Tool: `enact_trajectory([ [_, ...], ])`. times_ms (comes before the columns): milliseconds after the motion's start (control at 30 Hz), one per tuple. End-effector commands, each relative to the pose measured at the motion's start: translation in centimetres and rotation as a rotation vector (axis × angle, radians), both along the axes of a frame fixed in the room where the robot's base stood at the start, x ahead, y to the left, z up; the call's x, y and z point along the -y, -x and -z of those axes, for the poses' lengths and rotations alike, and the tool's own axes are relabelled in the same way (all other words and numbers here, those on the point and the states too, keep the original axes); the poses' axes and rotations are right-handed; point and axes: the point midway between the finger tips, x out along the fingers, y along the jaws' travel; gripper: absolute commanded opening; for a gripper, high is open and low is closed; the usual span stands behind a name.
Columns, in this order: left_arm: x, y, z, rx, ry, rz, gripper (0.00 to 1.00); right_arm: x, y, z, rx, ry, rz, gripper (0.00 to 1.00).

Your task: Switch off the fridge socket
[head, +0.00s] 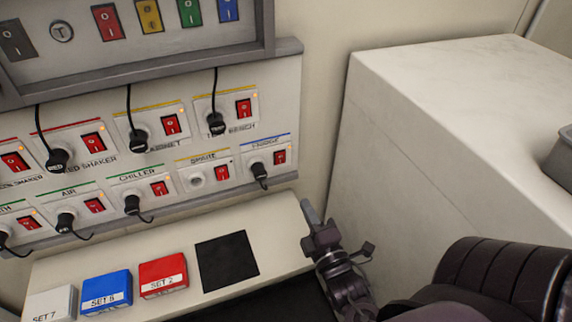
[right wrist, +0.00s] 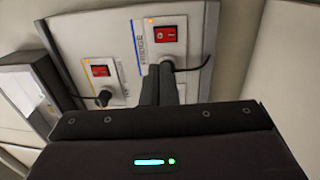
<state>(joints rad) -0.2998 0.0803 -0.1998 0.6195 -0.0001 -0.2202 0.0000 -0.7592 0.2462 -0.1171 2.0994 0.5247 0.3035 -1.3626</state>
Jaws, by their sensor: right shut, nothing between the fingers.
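The fridge socket (head: 252,157) is at the right end of the lower row on the wall panel, under a blue stripe. Its red rocker switch (head: 280,157) has a small lit amber lamp above it. A black plug (head: 260,173) with a cable is in the socket. In the right wrist view the fridge switch (right wrist: 166,35) is just beyond my fingers, which hide part of the socket and plug. My right gripper (head: 307,212) is shut and empty, below and right of the switch, apart from it. My left gripper is not in view.
Several other labelled sockets with red switches fill the panel, the chiller switch (head: 159,188) among them. A sloped ledge below holds a red block (head: 163,277), a blue block (head: 106,292) and a black square (head: 227,261). A large white box (head: 440,130) stands on the right.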

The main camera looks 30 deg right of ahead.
Motion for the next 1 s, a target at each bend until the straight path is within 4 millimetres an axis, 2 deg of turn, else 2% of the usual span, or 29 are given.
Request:
enact_trajectory([
  [267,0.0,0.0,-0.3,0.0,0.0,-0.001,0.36,0.2,-0.8,-0.2,0.002,-0.003,0.0,0.0],
  [367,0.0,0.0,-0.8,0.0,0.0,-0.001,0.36,0.5,-2.2,-0.6,0.003,-0.003,-0.001,0.0],
  [800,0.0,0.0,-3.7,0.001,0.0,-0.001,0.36,2.6,-10.7,-1.8,0.002,-0.004,0.001,0.0],
  [1000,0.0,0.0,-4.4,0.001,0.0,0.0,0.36,3.1,-12.9,-1.8,0.0,-0.004,0.001,0.0],
])
